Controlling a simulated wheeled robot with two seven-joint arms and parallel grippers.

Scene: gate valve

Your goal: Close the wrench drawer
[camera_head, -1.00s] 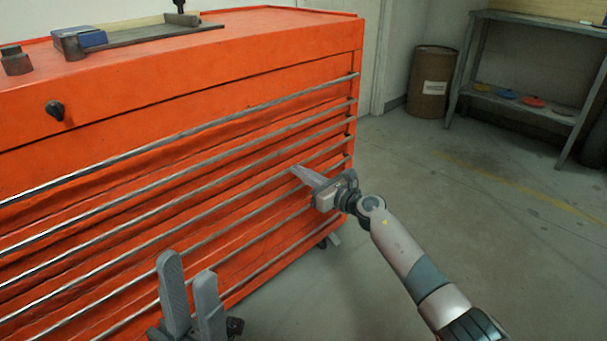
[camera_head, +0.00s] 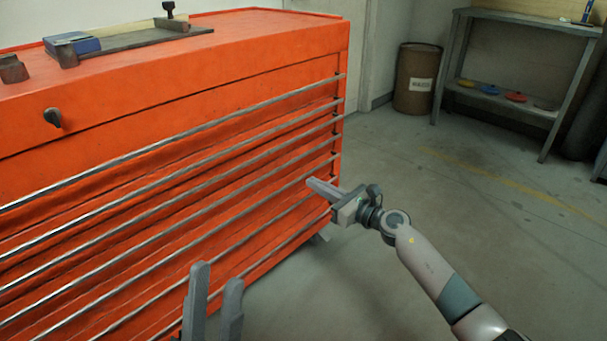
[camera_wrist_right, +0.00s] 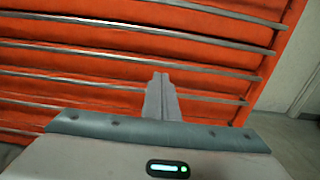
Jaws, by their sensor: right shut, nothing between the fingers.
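The red-orange tool chest (camera_head: 170,135) has several wide drawers with long metal handle bars across its front. No drawer clearly stands out from the front, and no label shows which one is the wrench drawer. My right gripper (camera_head: 312,184) is shut and empty, in front of the lower drawers near the chest's right edge. In the right wrist view its fingers (camera_wrist_right: 162,92) are together and point at the drawer front; I cannot tell whether they touch it. My left gripper (camera_head: 212,275) is low before the chest, fingers apart and empty, its base cut off by the frame.
A clamp-like tool with a blue block (camera_head: 75,44) lies on the chest top. A black knob (camera_head: 53,116) sits on the upper front panel. A brown barrel (camera_head: 416,80) and a grey shelf bench (camera_head: 500,100) stand at back right.

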